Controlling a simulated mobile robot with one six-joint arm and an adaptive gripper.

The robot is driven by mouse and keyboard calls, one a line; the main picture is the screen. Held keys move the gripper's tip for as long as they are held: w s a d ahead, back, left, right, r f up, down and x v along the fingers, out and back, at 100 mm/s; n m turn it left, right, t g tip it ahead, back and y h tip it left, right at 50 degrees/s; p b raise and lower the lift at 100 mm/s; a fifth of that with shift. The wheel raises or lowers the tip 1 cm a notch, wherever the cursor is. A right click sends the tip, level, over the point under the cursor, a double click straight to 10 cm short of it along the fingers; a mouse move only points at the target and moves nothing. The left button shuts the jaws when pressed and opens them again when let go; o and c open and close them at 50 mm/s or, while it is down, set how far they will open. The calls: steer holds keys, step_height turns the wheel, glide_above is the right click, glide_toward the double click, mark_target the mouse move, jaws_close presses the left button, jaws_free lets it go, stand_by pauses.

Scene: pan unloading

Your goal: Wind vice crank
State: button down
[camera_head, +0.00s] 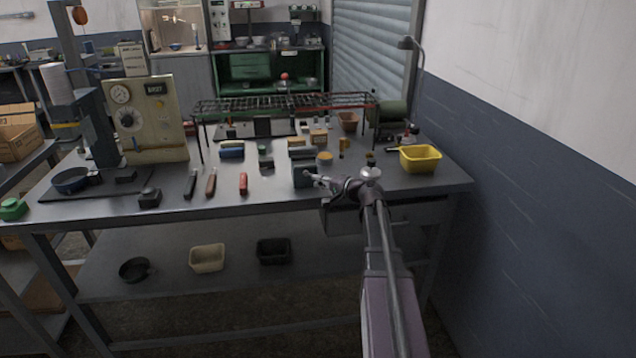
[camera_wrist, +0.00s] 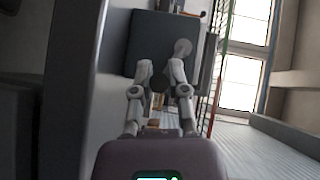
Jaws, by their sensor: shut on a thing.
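The vice (camera_head: 304,174) shows as a dark block at the front edge of the workbench, right of centre. It also shows in the wrist view as a dark grey block (camera_wrist: 150,38) beyond the fingers. My gripper (camera_head: 322,182) reaches to the front of the vice. In the wrist view my gripper (camera_wrist: 163,72) has its two pale fingers around the crank, with a rounded light grey knob (camera_wrist: 183,47) by the right fingertip. The gripper is shut on the crank. The fingers hide much of the crank, and its angle is hard to tell.
A yellow bin (camera_head: 421,160) stands to the right on the bench. Red (camera_head: 243,184) and dark-handled tools lie left of the vice. A wire rack (camera_head: 285,103) stands behind. A drawer (camera_head: 390,216) hangs under the bench top. A wall bounds the right side.

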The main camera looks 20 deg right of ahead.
steer(key=shift+d+r+p, duration=0.1)
steer(key=shift+r+p, duration=0.15)
steer(key=shift+p, duration=0.2)
